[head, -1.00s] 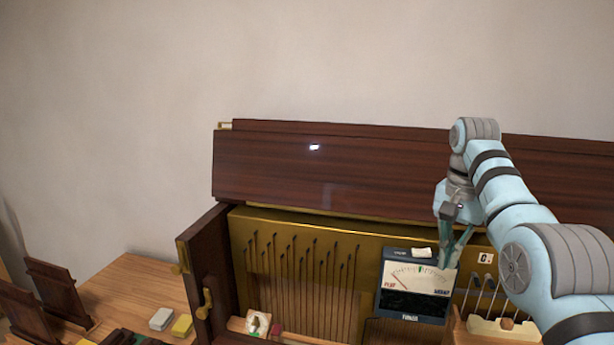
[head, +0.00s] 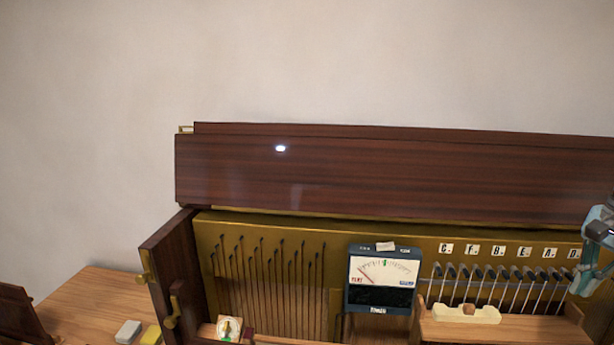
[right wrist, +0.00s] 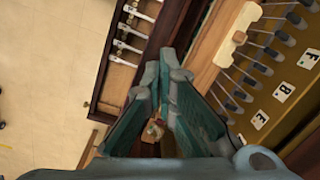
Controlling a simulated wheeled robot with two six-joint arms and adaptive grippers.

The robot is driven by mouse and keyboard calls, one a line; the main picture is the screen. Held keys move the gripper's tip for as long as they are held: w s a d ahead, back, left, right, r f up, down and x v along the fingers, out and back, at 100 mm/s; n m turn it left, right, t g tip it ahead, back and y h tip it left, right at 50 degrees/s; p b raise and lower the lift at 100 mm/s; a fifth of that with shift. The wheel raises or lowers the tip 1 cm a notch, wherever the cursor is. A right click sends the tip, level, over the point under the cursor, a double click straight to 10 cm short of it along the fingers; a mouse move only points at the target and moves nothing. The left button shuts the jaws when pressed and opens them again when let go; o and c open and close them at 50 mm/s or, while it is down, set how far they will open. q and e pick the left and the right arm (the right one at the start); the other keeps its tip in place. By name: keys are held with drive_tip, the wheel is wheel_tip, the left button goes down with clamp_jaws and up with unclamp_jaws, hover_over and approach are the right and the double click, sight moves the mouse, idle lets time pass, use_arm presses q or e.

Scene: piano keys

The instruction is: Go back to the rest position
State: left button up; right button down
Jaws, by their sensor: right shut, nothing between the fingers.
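My right gripper (head: 586,272) is at the right edge of the head view, in front of the right end of the piano's row of letter cards, with only part of it in the picture. In the right wrist view its two teal fingers (right wrist: 165,72) come together at the tips with nothing between them. My left gripper is in neither view.
The open piano has a dark wooden lid (head: 400,175) and a brass panel with strings. A tuner (head: 383,279) with a dial stands in the middle. Letter cards (head: 509,250) line the right, above several hammers and a pale wooden block (head: 466,313). A wooden table (head: 85,303) is at left.

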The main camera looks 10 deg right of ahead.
drive_tip(key=s+d+f+m, duration=0.1)
drive_tip(key=s+d+m, duration=0.1)
drive_tip(key=s+d, duration=0.45)
drive_tip(key=s+d+f+n+g+h, duration=0.1)
drive_tip(key=s+d+f+n+h, duration=0.2)
drive_tip(key=d+f, duration=0.4)
drive_tip(key=s+d+f+n+g+h, duration=0.15)
drive_tip(key=d+f+h, duration=0.25)
drive_tip(key=f, duration=0.5)
drive_tip(key=s+d+f+n+h, duration=0.35)
drive_tip(key=d+f, duration=0.25)
drive_tip(key=f, duration=0.2)
drive_tip(key=s+f+n+t, duration=0.5)
drive_tip(key=s+f+n, duration=0.7)
drive_tip(key=s+n, duration=0.15)
drive_tip(key=s+a+f+g+y, duration=0.1)
drive_tip(key=s+a+f+y, duration=0.3)
drive_tip(key=a+f, duration=1.45)
drive_tip(key=s+a+f+m+y+b, duration=0.1)
drive_tip(key=a+f, duration=0.3)
drive_tip(key=a, duration=0.7)
drive_tip(key=s+a+f+m+y+b, duration=0.1)
drive_tip(key=a+f, duration=0.4)
drive_tip(key=a, duration=0.6)
drive_tip(key=s+a+f+m+y+b, duration=0.1)
drive_tip(key=a+f, duration=0.3)
drive_tip(key=a, duration=0.7)
drive_tip(key=shift+s+a+f+g+y+b, duration=0.2)
drive_tip(key=shift+s+a+g+y+b, duration=0.15)
drive_tip(key=shift+s+y, duration=0.45)
